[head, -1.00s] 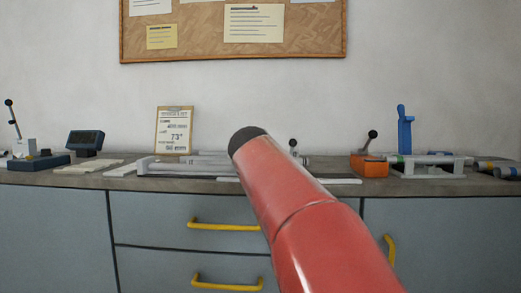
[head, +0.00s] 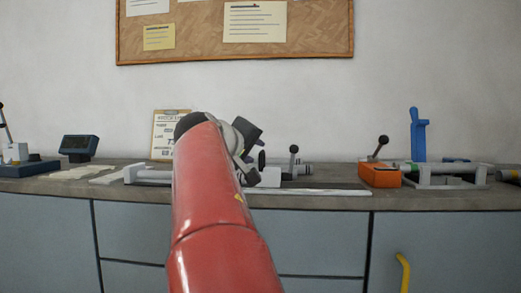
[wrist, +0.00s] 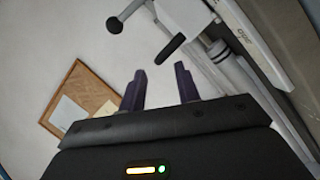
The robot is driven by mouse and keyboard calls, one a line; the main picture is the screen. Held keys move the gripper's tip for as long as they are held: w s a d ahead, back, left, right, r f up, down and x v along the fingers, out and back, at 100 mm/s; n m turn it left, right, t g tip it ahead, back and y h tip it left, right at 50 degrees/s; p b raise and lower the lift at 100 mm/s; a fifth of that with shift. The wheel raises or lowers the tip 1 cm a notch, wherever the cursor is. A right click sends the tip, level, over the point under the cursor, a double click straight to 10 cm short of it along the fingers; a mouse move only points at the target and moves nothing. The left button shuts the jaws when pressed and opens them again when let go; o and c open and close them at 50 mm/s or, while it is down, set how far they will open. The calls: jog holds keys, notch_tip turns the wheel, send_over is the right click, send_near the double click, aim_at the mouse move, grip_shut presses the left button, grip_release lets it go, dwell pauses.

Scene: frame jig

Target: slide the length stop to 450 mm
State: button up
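The jig's long grey rail (head: 330,191) lies along the bench top, partly hidden behind my red arm. A small grey upright with a black knob (head: 293,150) stands on it, right of my gripper; it may be the length stop, but I cannot tell. My gripper (head: 257,150) is above the rail, partly hidden by my wrist. In the wrist view my gripper's two dark purple fingers (wrist: 162,85) are apart with nothing between them. A pale rail with small printed marks (wrist: 242,36) runs at the upper right, beside a black-ended handle (wrist: 170,48). The marks are unreadable.
An orange block with a black-knobbed lever (head: 380,176) and a blue upright (head: 418,135) stand at the right. A clipboard (head: 165,130), a dark display (head: 78,148) and a blue-based device (head: 25,169) are at the left. A cork board (head: 190,45) hangs behind.

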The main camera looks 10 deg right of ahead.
jog(key=shift+p+x, duration=0.6)
jog(key=shift+x, duration=1.75)
jog(key=shift+c, duration=0.2)
grip_shut()
jog(key=shift+s, duration=0.1)
